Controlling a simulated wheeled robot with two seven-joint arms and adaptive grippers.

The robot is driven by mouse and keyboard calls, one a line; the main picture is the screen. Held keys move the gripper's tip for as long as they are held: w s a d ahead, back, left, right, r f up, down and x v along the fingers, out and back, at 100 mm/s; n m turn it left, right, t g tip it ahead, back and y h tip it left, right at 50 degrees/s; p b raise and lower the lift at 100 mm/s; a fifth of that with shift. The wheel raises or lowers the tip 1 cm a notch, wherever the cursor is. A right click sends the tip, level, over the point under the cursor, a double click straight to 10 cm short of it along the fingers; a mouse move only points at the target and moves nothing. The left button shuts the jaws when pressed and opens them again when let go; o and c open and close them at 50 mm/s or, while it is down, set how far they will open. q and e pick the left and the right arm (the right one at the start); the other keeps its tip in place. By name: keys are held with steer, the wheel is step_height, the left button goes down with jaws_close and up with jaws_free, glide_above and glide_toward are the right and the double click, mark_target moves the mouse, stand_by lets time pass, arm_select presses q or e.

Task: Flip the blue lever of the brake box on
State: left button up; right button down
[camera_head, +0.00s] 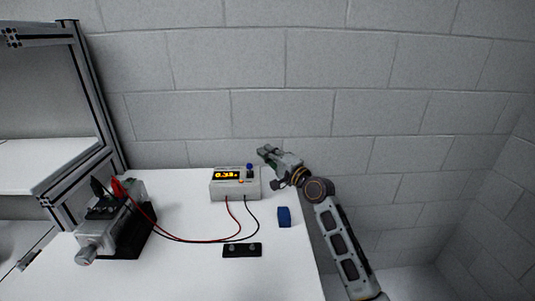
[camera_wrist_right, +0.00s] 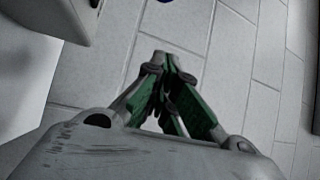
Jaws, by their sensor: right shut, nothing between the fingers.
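The brake box (camera_head: 236,189) is a light beige box with a lit yellow display, standing at the back of the white table. Its blue lever (camera_head: 249,166) sticks up at the top right of the box. My right gripper (camera_head: 264,151) is shut and empty, just to the right of the lever and slightly above it, apart from it. In the right wrist view the green-padded fingers (camera_wrist_right: 167,60) meet at their tips. A small blue bit, probably the lever (camera_wrist_right: 165,1), shows at that view's top edge. My left gripper is not in view.
Red and black cables run from the box to a grey motor unit (camera_head: 98,238) at left. A blue block (camera_head: 284,217) and a black plate (camera_head: 242,250) lie in front of the box. A metal frame (camera_head: 92,95) stands at left. A block wall (camera_head: 300,60) is behind.

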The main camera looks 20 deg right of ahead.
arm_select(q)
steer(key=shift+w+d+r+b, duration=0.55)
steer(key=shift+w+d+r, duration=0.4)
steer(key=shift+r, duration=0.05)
arm_select(e)
steer(key=shift+s+d+f, duration=0.75)
steer(key=shift+s+d, duration=0.1)
steer(key=shift+s, duration=0.35)
steer(key=shift+s+d+f, duration=0.8)
steer(key=shift+s+d, duration=0.05)
steer(key=shift+s, duration=0.3)
steer(key=shift+s+d+f, duration=0.75)
steer(key=shift+s+d, duration=0.1)
steer(key=shift+s, duration=0.35)
